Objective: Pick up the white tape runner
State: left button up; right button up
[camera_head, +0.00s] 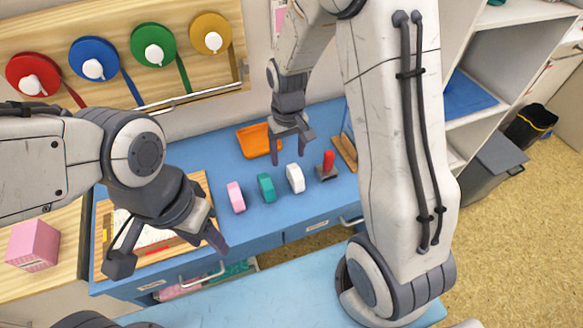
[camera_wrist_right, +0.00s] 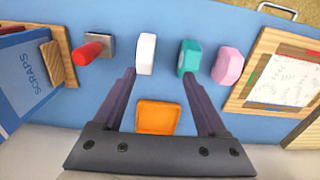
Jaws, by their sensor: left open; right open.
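The white tape runner (camera_head: 295,178) stands on the blue worktop, between a teal one (camera_head: 266,187) and a red-handled stamp (camera_head: 327,165). My right gripper (camera_head: 289,159) is open and empty above the worktop, just behind the white runner. In the right wrist view, the white runner (camera_wrist_right: 146,54) is beyond the fingertips (camera_wrist_right: 158,74), nearer the left finger, and the teal runner (camera_wrist_right: 188,58) is beyond the right finger. I see no contact with either. My left gripper (camera_head: 168,258) is open and empty over the worktop's left front, near a wooden-framed board.
A pink runner (camera_head: 236,197) stands left of the teal one. An orange tray (camera_head: 254,141) lies behind. The wooden-framed board (camera_head: 104,232) is at left. A blue scraps box (camera_wrist_right: 25,75) shows in the wrist view. Tape rolls (camera_head: 95,58) hang on the wall rack.

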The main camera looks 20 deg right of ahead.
aim_at(295, 170)
jog(key=shift+w+d+f+m, duration=0.15)
jog(key=shift+w+d+f, duration=0.15)
jog(key=shift+d+f, duration=0.35)
jog(key=shift+w+d+f+m, duration=0.15)
jog(key=shift+w+d+f, duration=0.15)
jog(key=shift+d+f, duration=0.3)
notch_tip(295, 170, down, 4)
jog(key=shift+r, duration=0.2)
jog(key=shift+w+f+p, duration=0.2)
jog(key=shift+f+p, duration=0.7)
jog(key=shift+f, duration=2.2)
grip_shut()
